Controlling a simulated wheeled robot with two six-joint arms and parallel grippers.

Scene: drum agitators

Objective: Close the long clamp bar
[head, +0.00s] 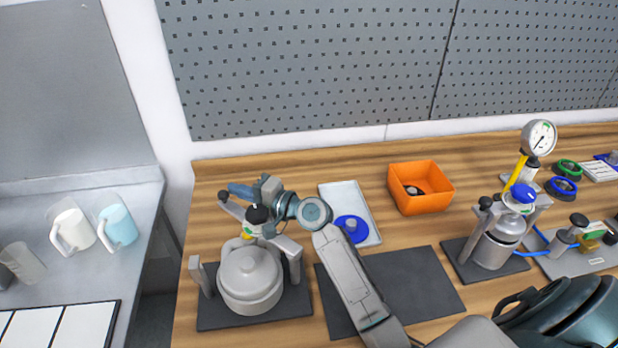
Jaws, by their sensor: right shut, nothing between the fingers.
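A grey lidded vessel (250,275) stands on a dark mat at the left of the bench, between a left post (200,277) and a right post (293,262). The long grey clamp bar (285,243) runs from the top of the right post back and left behind the lid, with a black knob at its far end. It is apart from the left post's top. A black knob sits mid-bar, partly by my gripper. My right gripper (263,194) is shut and empty, just above and behind the bar's middle; contact is unclear. My left gripper is out of view.
Right of the vessel are a bare dark mat (405,290), a white tray (371,208) with a blue lidded part, and an orange bin (420,187). A second vessel (495,247) with a gauge stands farther right. A pegboard wall (310,70) closes the back.

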